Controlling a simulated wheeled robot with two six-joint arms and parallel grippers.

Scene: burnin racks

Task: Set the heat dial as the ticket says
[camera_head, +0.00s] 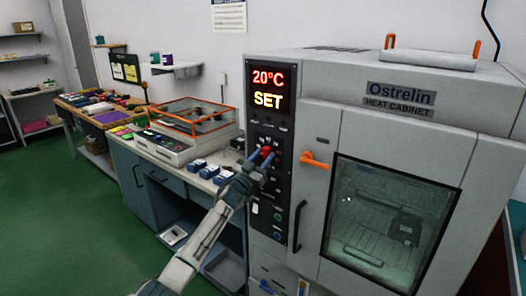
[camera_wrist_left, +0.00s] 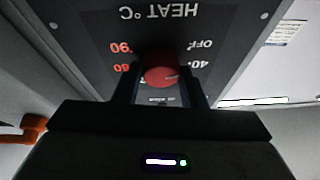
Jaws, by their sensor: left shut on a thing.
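The heat cabinet (camera_head: 455,165) stands at the right with a black control panel. Its display (camera_head: 268,88) reads "20°C SET". The red heat dial (camera_wrist_left: 160,72) sits under upside-down "HEAT °C" lettering in the left wrist view; it also shows in the head view (camera_head: 266,151). My left gripper (camera_head: 261,158) is shut on the dial, one finger on each side. Scale marks OFF and 40 show to the right of the dial and 90 to the left in the wrist view. The dial's exact pointing is hard to tell. No ticket is readable. My right gripper is out of view.
An orange latch (camera_head: 314,160) and a black door handle (camera_head: 298,226) stand out close to the panel. A workbench (camera_head: 158,168) with small blue boxes and an orange-framed device stands left of the cabinet. The green floor (camera_head: 60,215) is open at the left.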

